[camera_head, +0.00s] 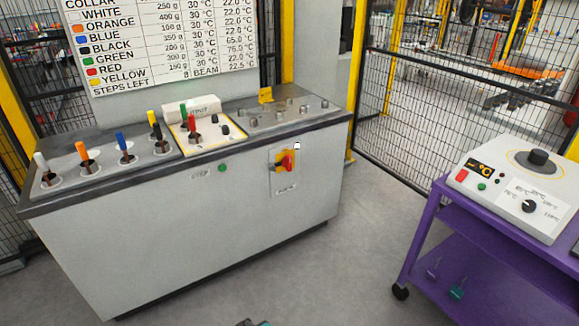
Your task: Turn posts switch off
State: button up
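A rotary switch with a red handle on a yellow plate (285,161) is on the front face of the grey cabinet (150,240), right of its middle. The red handle looks roughly upright. A small label (286,188) sits below it, too small to read, so I cannot confirm that this is the posts switch. A small dark piece (253,322) shows at the bottom edge of the picture. I cannot tell whether it is part of my gripper, and no fingers show. Nothing touches the switch.
The cabinet top carries several coloured levers (124,147), a cream panel (200,133) and several knobs (283,108). A green button (223,168) is left of the switch. A purple cart (440,220) with a white heater unit (515,190) stands right. Grey floor (320,270) between is clear.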

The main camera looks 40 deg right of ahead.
aim_at(286, 162)
jog(key=z, duration=0.05)
jog(key=i, duration=1)
jog(key=u, duration=0.05)
